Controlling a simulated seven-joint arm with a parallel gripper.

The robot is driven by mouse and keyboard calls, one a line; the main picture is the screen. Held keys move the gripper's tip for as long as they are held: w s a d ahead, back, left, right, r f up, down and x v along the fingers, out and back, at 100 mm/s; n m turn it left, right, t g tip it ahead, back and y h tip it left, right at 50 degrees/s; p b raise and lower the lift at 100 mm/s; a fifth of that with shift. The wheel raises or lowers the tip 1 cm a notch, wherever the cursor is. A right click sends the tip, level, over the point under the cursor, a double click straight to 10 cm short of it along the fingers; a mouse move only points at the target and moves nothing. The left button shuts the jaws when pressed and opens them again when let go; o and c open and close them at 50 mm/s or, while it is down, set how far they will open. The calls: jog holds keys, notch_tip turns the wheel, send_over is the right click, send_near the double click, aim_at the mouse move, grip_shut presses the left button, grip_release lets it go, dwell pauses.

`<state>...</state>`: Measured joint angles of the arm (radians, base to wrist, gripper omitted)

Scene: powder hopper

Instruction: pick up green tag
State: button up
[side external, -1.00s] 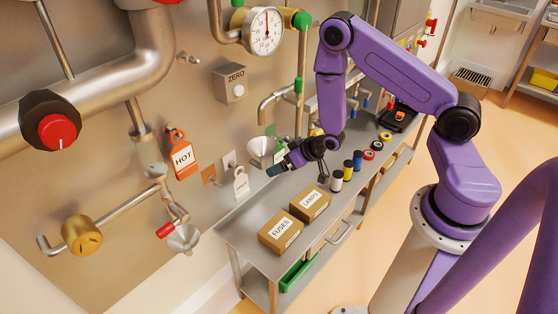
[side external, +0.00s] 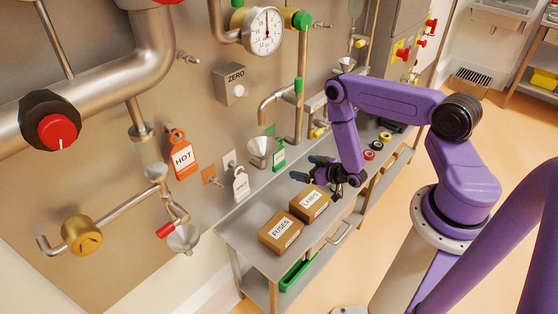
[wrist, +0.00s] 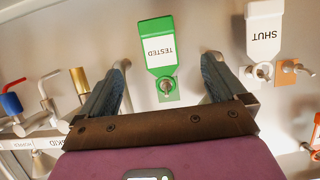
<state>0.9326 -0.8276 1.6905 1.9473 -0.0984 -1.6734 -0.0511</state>
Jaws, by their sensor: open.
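The green tag (side external: 279,155) hangs on the metal wall panel, right of a metal funnel in the side view. In the wrist view the green tag (wrist: 160,28) appears upside down, with a white label reading TESTED, on a small hook over a green plate. My gripper (wrist: 167,62) is open and empty, its two blue-grey fingers on either side of the tag's hook end in the picture. In the side view my gripper (side external: 307,168) points at the wall from the right of the tag, apart from it, above the bench.
A white SHUT tag (wrist: 264,30) hangs beside the green one. An orange HOT tag (side external: 183,160) hangs further left. Below, the bench holds a FUSES box (side external: 281,232) and a LAMPS box (side external: 310,202).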

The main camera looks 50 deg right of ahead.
aim_at(279, 161)
jog(key=shift+d+x, duration=0.2)
jog(key=shift+x, duration=6.65)
jog(key=c, duration=1.1)
